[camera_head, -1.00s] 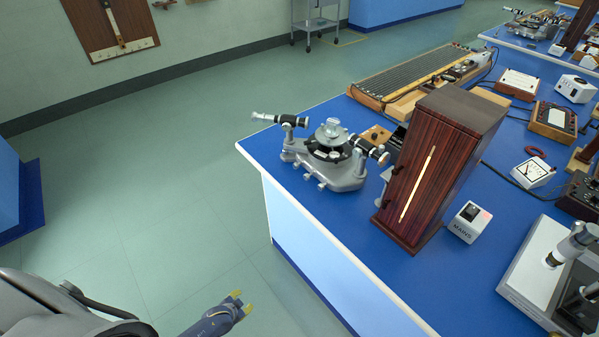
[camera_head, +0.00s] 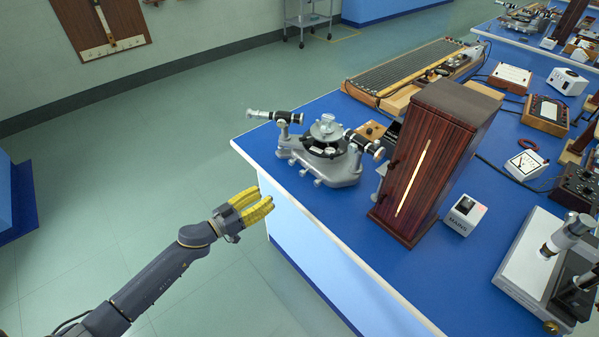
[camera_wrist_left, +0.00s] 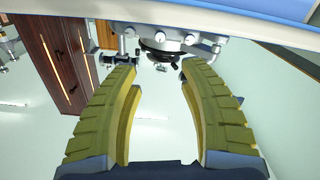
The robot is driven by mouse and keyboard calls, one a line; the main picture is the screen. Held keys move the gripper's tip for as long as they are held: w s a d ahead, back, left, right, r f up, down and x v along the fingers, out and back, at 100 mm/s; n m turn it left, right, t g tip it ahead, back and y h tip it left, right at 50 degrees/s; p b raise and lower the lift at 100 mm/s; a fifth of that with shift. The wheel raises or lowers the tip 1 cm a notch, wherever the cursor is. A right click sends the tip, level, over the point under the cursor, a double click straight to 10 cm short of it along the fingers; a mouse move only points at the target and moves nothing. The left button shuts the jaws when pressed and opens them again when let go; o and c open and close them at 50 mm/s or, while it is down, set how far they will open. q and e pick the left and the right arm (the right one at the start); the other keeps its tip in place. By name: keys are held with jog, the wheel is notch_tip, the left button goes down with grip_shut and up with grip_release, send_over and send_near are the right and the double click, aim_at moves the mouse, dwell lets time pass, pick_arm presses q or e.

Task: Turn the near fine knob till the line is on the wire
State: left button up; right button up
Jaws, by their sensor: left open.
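The grey spectrometer (camera_head: 322,155) stands at the near left corner of the blue bench, with one black-and-silver tube pointing left and another pointing right toward the wooden lamp box. Small knobs show low on its base, but I cannot tell which is the near fine knob. The line and wire are not visible. My left gripper (camera_head: 258,207) has yellow fingers and is beside the bench edge, in front of the spectrometer and apart from it. In the left wrist view the open, empty fingers frame the spectrometer (camera_wrist_left: 160,42), which appears upside down. My right gripper is not in view.
The tall wooden lamp box (camera_head: 430,160) with a bright slit stands right of the spectrometer. A white mains box (camera_head: 465,214) sits beside it. A long ribbed instrument (camera_head: 415,70) lies behind.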

aim_at(301, 173)
pick_arm(q)
jog(key=x, duration=1.7)
jog(key=shift+w+d+f, duration=0.1)
jog(key=shift+w+f, duration=0.05)
jog(key=shift+w, duration=0.1)
grip_shut()
